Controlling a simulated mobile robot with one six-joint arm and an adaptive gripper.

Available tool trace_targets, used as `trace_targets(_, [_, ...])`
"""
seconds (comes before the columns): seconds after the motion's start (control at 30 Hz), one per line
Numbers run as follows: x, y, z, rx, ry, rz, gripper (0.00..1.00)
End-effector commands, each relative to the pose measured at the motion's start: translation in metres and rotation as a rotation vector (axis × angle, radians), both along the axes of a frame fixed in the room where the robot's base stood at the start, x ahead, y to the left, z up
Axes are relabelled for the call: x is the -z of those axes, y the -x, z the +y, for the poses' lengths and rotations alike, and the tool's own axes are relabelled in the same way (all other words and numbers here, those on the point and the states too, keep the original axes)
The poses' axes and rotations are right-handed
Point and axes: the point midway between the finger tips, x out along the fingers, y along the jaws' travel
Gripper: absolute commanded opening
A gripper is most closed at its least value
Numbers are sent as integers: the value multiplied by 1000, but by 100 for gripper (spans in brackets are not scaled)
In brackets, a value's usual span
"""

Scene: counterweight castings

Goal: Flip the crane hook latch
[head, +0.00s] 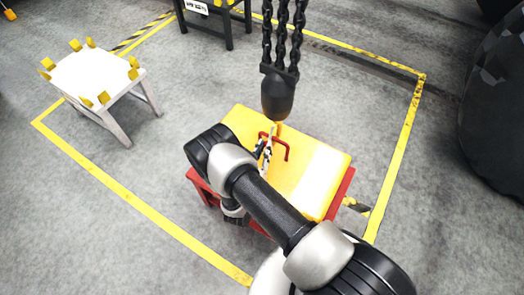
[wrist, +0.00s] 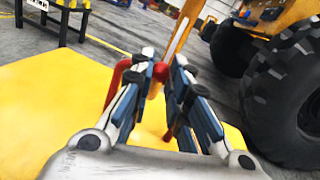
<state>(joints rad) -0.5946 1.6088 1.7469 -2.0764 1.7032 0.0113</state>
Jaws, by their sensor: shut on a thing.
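The orange crane hook (head: 279,128) hangs below a black hook block (head: 277,97), just above the yellow casting (head: 318,168). In the wrist view the hook (wrist: 180,37) comes down to my fingertips. My gripper (head: 270,137) reaches up to the hook's lower end over the casting's red handle (head: 287,152). In the wrist view my gripper (wrist: 164,60) is nearly closed, its fingertips on either side of the hook's low end, apparently on its latch. The fingers hide most of the latch, so its position cannot be told. The red handle (wrist: 116,82) passes between and behind the fingers.
Black chains (head: 283,35) hold the hook block. The casting rests on a red stand (head: 205,189). A white table with yellow blocks (head: 95,75) stands at the left. A large tyre (wrist: 285,100) is at the right. Yellow floor lines (head: 115,188) bound mostly clear floor.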

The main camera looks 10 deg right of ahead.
Motion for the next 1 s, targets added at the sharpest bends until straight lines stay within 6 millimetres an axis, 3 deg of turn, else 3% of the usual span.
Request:
trace_targets(0.03, [17, 5, -4, 0, -3, 40, 0])
trace_targets(0.67, [19, 4, -4, -3, -2, 43, 0])
trace_targets(0.7, [19, 4, -4, -3, -2, 44, 18])
trace_targets(1.0, [15, 2, -3, 0, -4, 33, 38])
